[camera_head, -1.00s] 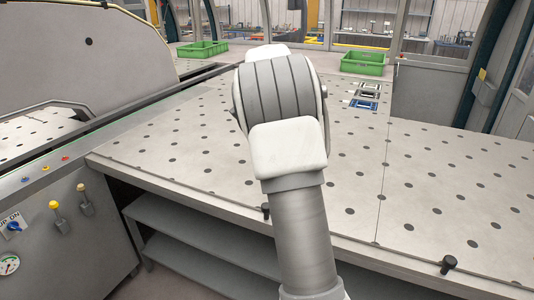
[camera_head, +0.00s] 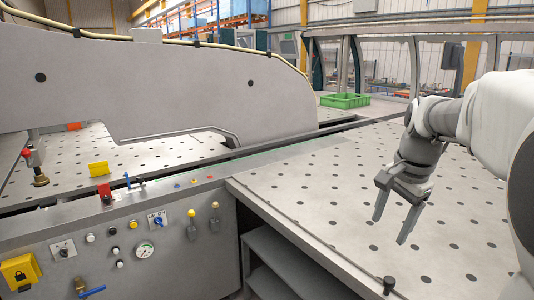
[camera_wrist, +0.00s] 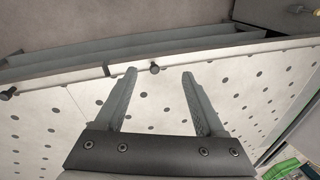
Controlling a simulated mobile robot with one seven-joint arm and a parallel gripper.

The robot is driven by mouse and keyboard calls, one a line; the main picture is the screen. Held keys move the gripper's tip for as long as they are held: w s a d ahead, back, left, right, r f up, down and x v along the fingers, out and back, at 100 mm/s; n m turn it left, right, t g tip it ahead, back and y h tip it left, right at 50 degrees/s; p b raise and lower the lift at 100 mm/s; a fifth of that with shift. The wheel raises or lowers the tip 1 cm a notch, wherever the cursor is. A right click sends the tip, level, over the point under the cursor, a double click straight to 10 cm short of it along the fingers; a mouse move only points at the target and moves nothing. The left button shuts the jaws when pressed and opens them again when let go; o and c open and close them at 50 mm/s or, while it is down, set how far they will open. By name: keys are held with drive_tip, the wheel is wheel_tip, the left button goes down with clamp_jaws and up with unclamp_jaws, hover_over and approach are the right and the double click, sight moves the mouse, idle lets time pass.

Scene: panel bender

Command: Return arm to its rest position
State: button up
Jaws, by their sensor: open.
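My gripper (camera_head: 391,222) is at the right in the head view, at the end of my white and grey arm. Its two fingers point down and are spread apart with nothing between them. It hangs over the perforated table (camera_head: 315,210), apart from its surface. In the wrist view my gripper (camera_wrist: 158,75) shows both fingers open and empty, pointing toward the table's front edge, with the perforated top (camera_wrist: 60,125) behind them.
A control panel (camera_head: 130,245) with knobs, a gauge and a yellow padlock box stands front left. The machine's large grey frame (camera_head: 200,75) rises behind it. A green crate (camera_head: 345,100) sits at the back. A black peg (camera_head: 389,284) stands at the table's front edge.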

drive_tip(key=s+a+f+n+t, duration=0.1)
drive_tip(key=s+a+n, duration=0.4)
drive_tip(key=s, duration=0.5)
drive_tip(key=s+a+f+n+t, duration=0.2)
drive_tip(key=s+a+n, duration=0.4)
drive_tip(key=s+n, duration=0.2)
drive_tip(key=shift+s+a, duration=0.15)
drive_tip(key=shift+s, duration=0.7)
